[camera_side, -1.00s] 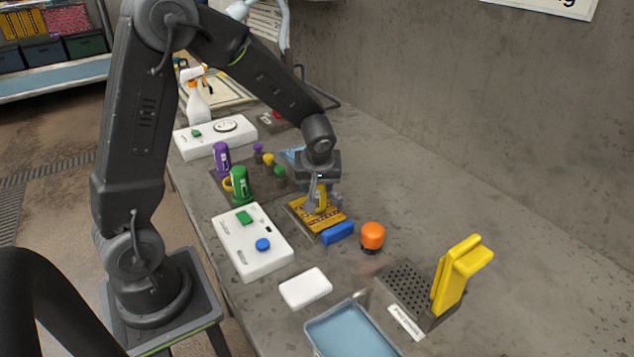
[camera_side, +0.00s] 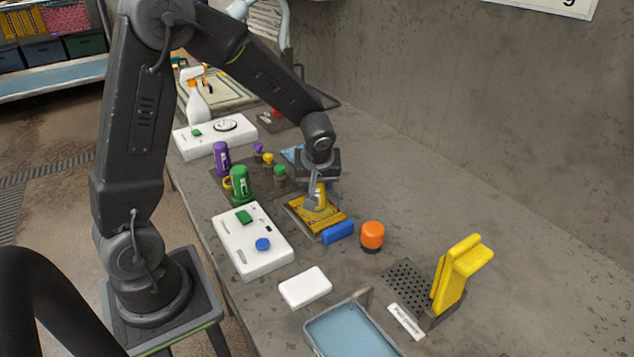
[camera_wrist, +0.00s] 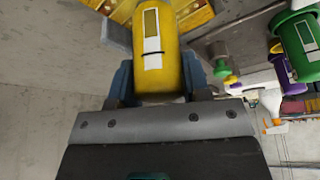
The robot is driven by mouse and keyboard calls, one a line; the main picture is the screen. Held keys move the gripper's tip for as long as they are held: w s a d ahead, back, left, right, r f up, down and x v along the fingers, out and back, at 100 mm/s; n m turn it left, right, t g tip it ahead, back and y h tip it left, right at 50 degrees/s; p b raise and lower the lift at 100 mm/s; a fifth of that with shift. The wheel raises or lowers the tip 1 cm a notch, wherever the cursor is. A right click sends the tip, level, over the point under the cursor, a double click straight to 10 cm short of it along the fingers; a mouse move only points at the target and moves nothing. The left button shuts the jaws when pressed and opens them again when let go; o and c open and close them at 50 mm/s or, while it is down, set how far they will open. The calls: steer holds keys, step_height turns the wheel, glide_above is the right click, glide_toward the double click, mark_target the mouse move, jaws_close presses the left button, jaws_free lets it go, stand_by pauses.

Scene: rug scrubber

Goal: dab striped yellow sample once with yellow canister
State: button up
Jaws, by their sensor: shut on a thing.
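My gripper (camera_side: 314,190) is shut on the yellow canister (camera_side: 320,196) and holds it over the striped yellow sample (camera_side: 328,221). In the wrist view the yellow canister (camera_wrist: 158,50) stands between the two fingers, with a pale label on its side. The striped sample (camera_wrist: 194,13) shows at the top of the wrist view, just past the canister's far end. I cannot tell whether the canister touches the sample.
Green (camera_side: 240,184) and purple (camera_side: 222,158) canisters stand left in a dark holder. A white control box (camera_side: 252,250), an orange-capped jar (camera_side: 372,236), a white block (camera_side: 305,287), a blue tray (camera_side: 345,325) and a yellow upright tool (camera_side: 458,270) stand nearer.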

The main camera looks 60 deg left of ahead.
steer(key=shift+r, duration=3.3)
steer(key=shift+w+r, duration=0.1)
